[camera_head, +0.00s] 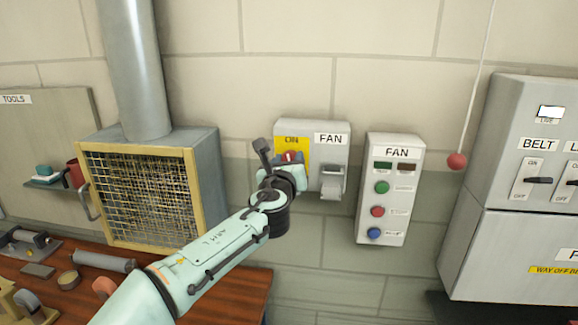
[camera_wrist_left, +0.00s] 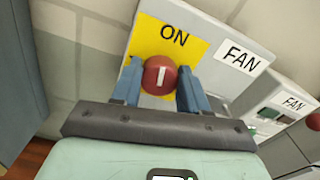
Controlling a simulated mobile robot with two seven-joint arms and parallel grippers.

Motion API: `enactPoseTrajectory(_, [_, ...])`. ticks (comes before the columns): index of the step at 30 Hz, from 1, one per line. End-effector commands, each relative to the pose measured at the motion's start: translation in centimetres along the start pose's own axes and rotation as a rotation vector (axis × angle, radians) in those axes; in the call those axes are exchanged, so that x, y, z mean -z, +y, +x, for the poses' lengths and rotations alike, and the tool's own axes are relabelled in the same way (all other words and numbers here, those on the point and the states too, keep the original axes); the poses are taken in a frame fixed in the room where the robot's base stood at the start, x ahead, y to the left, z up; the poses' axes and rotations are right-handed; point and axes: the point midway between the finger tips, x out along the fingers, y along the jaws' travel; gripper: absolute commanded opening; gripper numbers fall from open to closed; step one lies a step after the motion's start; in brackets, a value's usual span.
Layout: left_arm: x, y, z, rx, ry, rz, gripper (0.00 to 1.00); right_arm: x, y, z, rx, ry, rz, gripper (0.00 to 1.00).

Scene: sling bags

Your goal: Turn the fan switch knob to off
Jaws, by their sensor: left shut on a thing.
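The fan switch box (camera_head: 325,139) is a grey box on the wall with a yellow plate marked ON and a white FAN label. Its red knob (camera_wrist_left: 159,75) sits on the yellow plate, and its white mark looks upright in the left wrist view, pointing toward ON. My left gripper (camera_wrist_left: 160,85) is shut on the knob, with one blue finger on each side. In the head view my left gripper (camera_head: 287,166) covers the lower part of the plate, so an OFF mark is not seen. My right gripper is not in view.
Right of the switch box is a FAN button panel (camera_head: 391,190) with green, red and blue buttons. A red ball (camera_head: 457,161) hangs on a cord farther right, before a grey BELT cabinet (camera_head: 512,190). A caged fan box (camera_head: 145,195) stands left above a wooden bench (camera_head: 240,290).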

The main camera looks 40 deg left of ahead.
Motion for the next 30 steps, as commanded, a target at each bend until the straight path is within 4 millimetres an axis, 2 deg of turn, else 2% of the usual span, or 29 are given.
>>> enactPoseTrajectory(1, [0.2, 0.1, 0.0, 0.000, -0.002, -0.042, 0.13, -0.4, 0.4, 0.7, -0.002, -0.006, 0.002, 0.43])
enactPoseTrajectory(9, [0.2, 0.2, -0.1, 0.000, -0.003, -0.299, 0.13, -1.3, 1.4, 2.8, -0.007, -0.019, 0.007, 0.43])
enactPoseTrajectory(30, [0.3, 0.4, 0.0, 0.002, -0.003, -0.962, 0.13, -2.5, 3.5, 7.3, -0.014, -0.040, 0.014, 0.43])
